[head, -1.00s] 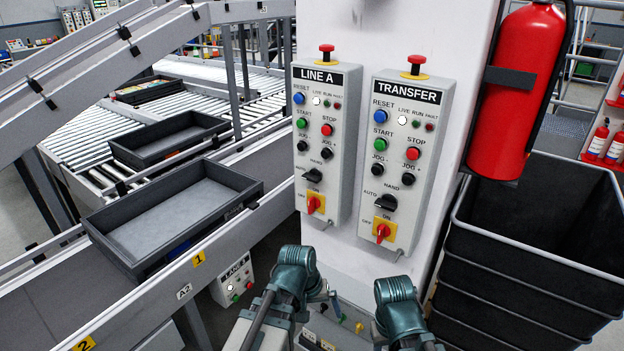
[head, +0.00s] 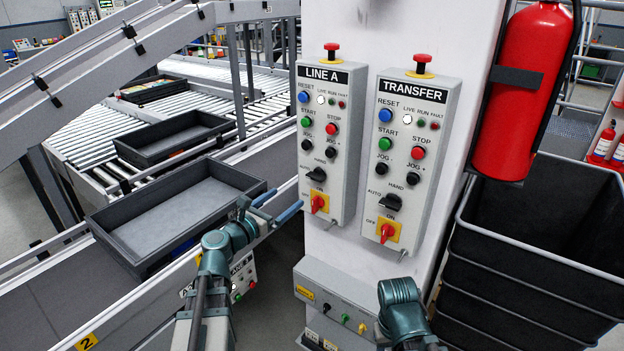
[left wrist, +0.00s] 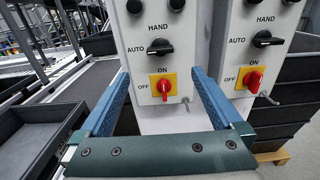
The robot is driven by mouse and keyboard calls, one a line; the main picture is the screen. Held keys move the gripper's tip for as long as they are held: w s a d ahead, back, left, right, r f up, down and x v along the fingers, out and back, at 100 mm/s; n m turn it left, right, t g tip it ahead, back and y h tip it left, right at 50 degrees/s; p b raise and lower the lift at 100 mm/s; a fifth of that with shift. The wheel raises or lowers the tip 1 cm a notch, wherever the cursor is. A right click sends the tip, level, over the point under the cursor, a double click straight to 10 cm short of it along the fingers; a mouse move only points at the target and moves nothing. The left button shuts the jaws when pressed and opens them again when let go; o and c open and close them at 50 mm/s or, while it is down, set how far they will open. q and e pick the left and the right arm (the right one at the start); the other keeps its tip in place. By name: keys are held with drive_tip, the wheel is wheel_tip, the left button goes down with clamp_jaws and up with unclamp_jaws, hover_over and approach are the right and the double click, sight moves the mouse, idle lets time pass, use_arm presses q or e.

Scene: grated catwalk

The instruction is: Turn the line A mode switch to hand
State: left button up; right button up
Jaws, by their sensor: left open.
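The line A mode switch is a black knob (head: 317,174) low on the grey LINE A box (head: 343,217), between AUTO at its left and HAND above. In the left wrist view the knob (left wrist: 160,47) lies about level, its handle toward AUTO. Below it is a red rotary switch (head: 318,203) on a yellow plate. My left gripper (head: 287,198) is open and empty, left of and below the knob, apart from the box. In the left wrist view its blue fingers (left wrist: 161,73) frame the red switch, with the knob just above. My right gripper is out of view.
The TRANSFER box (head: 448,110) stands close at the right with a similar black knob (head: 390,203). A fire extinguisher (head: 519,90) and black bins (head: 535,265) are further right. A conveyor with a black tray (head: 180,210) is at the left. A lower grey box (head: 335,290) has small switches.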

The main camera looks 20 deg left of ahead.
sight(313, 178)
use_arm(q)
drive_tip(key=x, duration=1.3)
drive_tip(key=shift+w+d, duration=0.1)
drive_tip(key=shift+w, duration=0.3)
drive_tip(key=c, duration=1.3)
